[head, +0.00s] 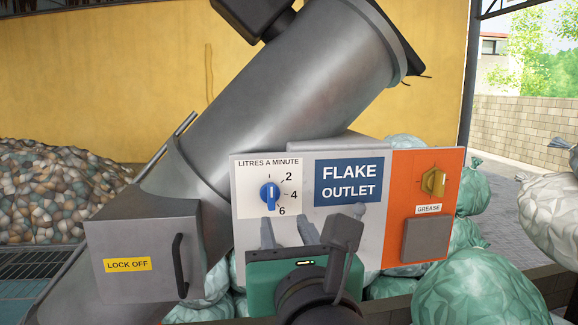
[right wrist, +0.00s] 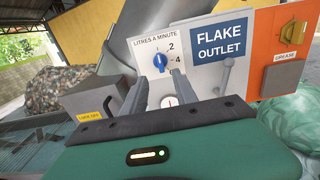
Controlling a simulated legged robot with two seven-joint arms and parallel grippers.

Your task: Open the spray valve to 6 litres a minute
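The spray valve is a blue knob (head: 270,194) on a white dial plate marked "LITRES A MINUTE", with 2, 4 and 6 down its right side. The knob's grip stands roughly upright; I cannot tell surely which number it points at. The knob also shows in the right wrist view (right wrist: 160,62), where the 6 is hidden. My right gripper (head: 287,230) is open and empty, its two fingers apart, below the knob and in front of the panel. In the right wrist view the fingertips (right wrist: 158,77) lie just below the knob, not around it. My left gripper is not in view.
A "FLAKE OUTLET" sign (head: 349,181) and an orange panel with a yellow grease knob (head: 434,182) are to the right. A grey "LOCK OFF" box (head: 140,245) with a black handle stands left. A small round gauge (right wrist: 169,101) shows between my fingers. Bags (head: 480,290) crowd the lower right.

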